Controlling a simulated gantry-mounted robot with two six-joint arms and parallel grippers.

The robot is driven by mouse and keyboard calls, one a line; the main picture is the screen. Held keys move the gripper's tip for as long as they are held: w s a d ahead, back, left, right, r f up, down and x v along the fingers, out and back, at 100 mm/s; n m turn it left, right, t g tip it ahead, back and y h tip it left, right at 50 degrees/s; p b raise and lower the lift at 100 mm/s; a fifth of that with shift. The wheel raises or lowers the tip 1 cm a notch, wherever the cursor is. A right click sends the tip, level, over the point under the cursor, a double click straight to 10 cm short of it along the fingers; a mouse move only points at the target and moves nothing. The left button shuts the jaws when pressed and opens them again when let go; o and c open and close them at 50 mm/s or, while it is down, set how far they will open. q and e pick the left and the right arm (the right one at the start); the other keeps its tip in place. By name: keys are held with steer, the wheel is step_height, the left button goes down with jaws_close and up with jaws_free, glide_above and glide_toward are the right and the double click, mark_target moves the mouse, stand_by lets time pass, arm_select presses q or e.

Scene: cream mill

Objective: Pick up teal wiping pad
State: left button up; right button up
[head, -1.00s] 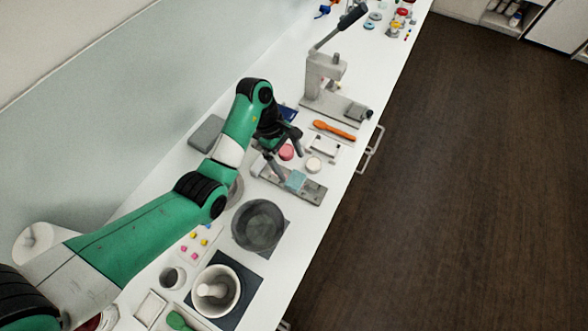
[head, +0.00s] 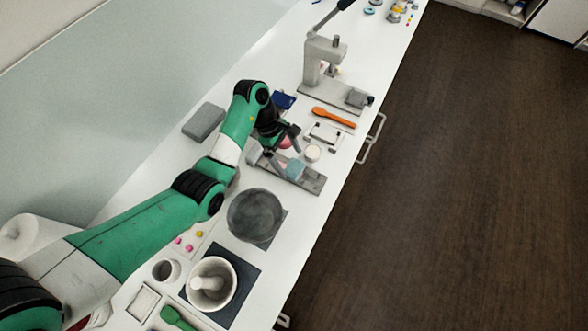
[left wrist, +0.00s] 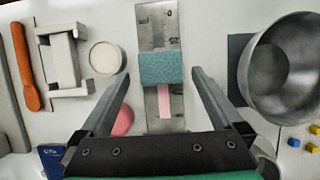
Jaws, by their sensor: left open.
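The teal wiping pad (left wrist: 161,68) lies across a grey metal plate with markings (left wrist: 158,24). In the head view the teal wiping pad (head: 295,169) sits on the same plate (head: 312,184), partly behind my gripper. My left gripper (head: 287,158) is open above the plate. In the left wrist view its two fingers (left wrist: 160,82) stand apart on either side of the pad, with nothing held between them. A pink strip (left wrist: 164,101) lies on the plate just below the pad in that view. My right gripper is not in view.
A metal bowl (left wrist: 284,62) stands to the right of the plate in the wrist view. A round white-topped jar (left wrist: 105,58), a pink round thing (left wrist: 123,121) and an orange spoon (left wrist: 25,66) lie left. A lever press (head: 320,62) stands farther back.

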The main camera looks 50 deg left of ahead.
mark_target(293, 168)
arm_select(q)
steer(key=x, duration=0.3)
steer(key=shift+d+f+b, duration=0.1)
steer(key=shift+f+b, duration=0.15)
steer(key=shift+b, duration=0.05)
steer(key=c, duration=1.3)
steer(key=r+p, duration=0.1)
steer(key=r, duration=0.1)
steer(key=s+d+r+p, duration=0.1)
steer(key=r, duration=0.1)
steer(key=r+p, duration=0.1)
steer(key=r, duration=0.1)
steer(key=shift+s+d+r+p, duration=0.15)
steer(key=shift+s+r+p, duration=0.15)
steer(key=shift+r+p, duration=0.05)
steer(key=s+d+r+p, duration=0.2)
steer(key=s+p, duration=0.1)
steer(key=s+d+r+p, duration=0.2)
steer(key=s+d+p, duration=0.1)
steer(key=p, duration=0.1)
steer(key=s+d+r+p, duration=0.2)
steer(key=s+p, duration=0.1)
steer(key=p, duration=0.1)
steer(key=shift+d+r, duration=0.2)
steer(key=shift+d, duration=0.15)
